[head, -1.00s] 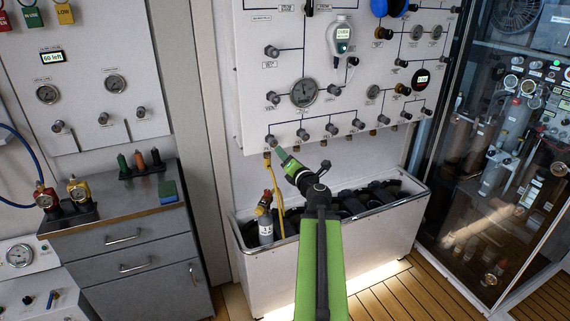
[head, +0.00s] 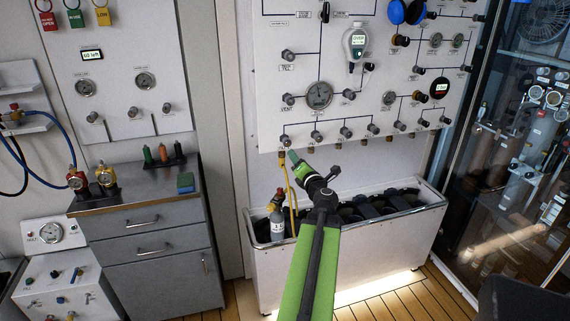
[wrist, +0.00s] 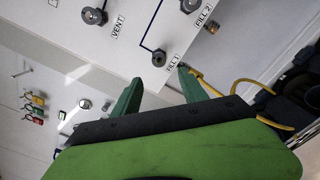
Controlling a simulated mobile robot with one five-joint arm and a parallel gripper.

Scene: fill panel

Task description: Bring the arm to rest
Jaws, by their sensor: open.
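My gripper (wrist: 158,85) is open in the wrist view, its two green fingers apart with nothing between them. In the head view my gripper (head: 293,157) is at the end of my green arm, just below the lower left corner of the white fill panel (head: 268,112). In the wrist view the knob marked FILL 1 (wrist: 159,57) lies beyond the gap between the fingers. A yellow hose (head: 289,185) hangs from the panel's lower edge beside my gripper; it also shows near the right finger in the wrist view (wrist: 238,85). Whether finger and hose touch, I cannot tell.
A white trough (head: 375,250) with dark cylinders stands below the panel. A grey cylinder (head: 277,224) stands at its left end. A grey drawer cabinet (head: 150,255) is at left, with valves on top. A glass-fronted cabinet (head: 510,190) is at right. Wooden floor shows in front.

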